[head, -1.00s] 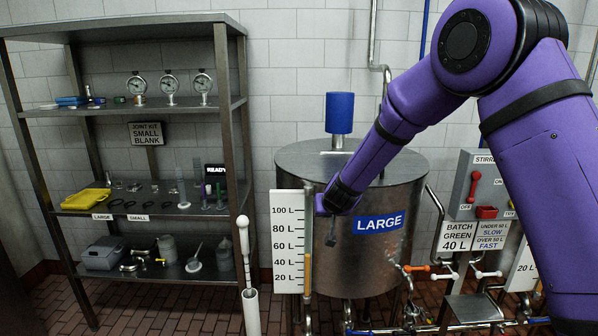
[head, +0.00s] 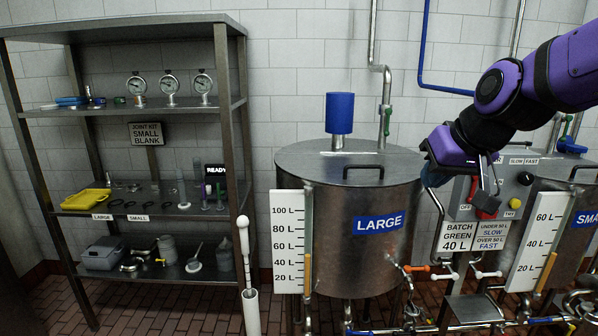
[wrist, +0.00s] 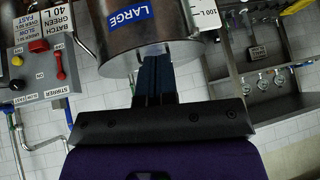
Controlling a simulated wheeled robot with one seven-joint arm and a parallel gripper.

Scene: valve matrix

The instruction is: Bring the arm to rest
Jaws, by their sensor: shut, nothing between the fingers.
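My gripper (head: 430,178) is at the end of my purple arm, in front of the right edge of the large tank (head: 350,235) in the head view. Its dark fingers (wrist: 155,75) lie together in the wrist view, shut with nothing between them. They point towards the tank, whose blue LARGE label shows upside down there. I cannot tell the exact gap to the tank. My forearm reaches in from the upper right and my wrist hides part of the stirrer panel (head: 522,178).
A second tank (head: 576,225) stands at the right. Pipes and valves (head: 440,277) run low in front. A steel shelf (head: 228,110) with gauges and parts stands at the left. A white tube holder (head: 251,312) stands before it.

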